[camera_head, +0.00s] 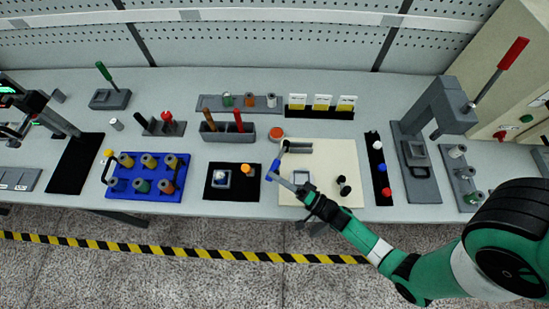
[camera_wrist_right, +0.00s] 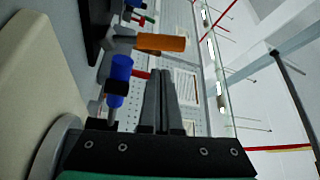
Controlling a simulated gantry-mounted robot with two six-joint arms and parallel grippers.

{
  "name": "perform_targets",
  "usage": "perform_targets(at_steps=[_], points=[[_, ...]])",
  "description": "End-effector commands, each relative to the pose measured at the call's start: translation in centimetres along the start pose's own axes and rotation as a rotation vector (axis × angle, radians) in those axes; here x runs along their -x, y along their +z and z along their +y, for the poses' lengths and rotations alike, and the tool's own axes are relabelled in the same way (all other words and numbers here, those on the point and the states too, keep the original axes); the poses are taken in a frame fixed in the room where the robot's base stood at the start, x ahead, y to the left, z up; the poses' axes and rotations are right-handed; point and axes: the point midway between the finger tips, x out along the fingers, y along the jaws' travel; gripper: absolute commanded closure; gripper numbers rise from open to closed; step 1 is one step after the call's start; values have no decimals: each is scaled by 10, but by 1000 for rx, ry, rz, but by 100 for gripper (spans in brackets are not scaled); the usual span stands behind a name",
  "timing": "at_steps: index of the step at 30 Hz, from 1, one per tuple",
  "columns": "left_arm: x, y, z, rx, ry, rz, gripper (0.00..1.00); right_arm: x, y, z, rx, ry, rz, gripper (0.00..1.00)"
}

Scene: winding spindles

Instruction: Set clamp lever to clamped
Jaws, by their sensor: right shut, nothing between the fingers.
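My right gripper (camera_head: 283,182) reaches in from the lower right over the left edge of the cream board. Its fingers (camera_wrist_right: 162,100) are shut with nothing between them. A blue handle (camera_head: 275,165) stands close to the fingertips. The wrist view shows a blue cylinder (camera_wrist_right: 117,80) in a dark collar just left of the fingers, apparently the same handle. An orange cylinder (camera_head: 246,168) sits on the black mat to its left; an orange one (camera_wrist_right: 160,43) also lies past the fingertips in the wrist view. I cannot tell which of these handles is the clamp lever, nor its setting.
A blue tray (camera_head: 118,190) with several spools is to the left. A red-handled press (camera_head: 440,110) stands at right. A green-handled lever (camera_head: 104,72) is at back left.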

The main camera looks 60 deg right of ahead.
Motion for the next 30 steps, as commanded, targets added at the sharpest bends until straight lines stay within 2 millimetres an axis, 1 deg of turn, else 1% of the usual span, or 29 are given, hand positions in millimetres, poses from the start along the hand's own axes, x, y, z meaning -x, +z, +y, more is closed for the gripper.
perform_targets(at_steps=[1,6,9,12,16,25,30], points=[[2,2,0,0,0,0,100,-11,1,0,1,-6,-4,100],[6,6,0,0,0,-1,100,-44,1,1,1,-4,-2,100],[8,7,0,0,0,-1,100,-60,0,1,1,-1,0,100],[9,8,0,0,0,-1,100,-70,0,1,1,0,0,100],[9,8,0,0,0,-1,100,-76,0,0,1,1,1,100],[9,8,0,0,0,-1,100,-76,0,0,2,1,0,100],[13,12,0,0,0,-1,100,-77,6,1,17,-12,-10,100]])
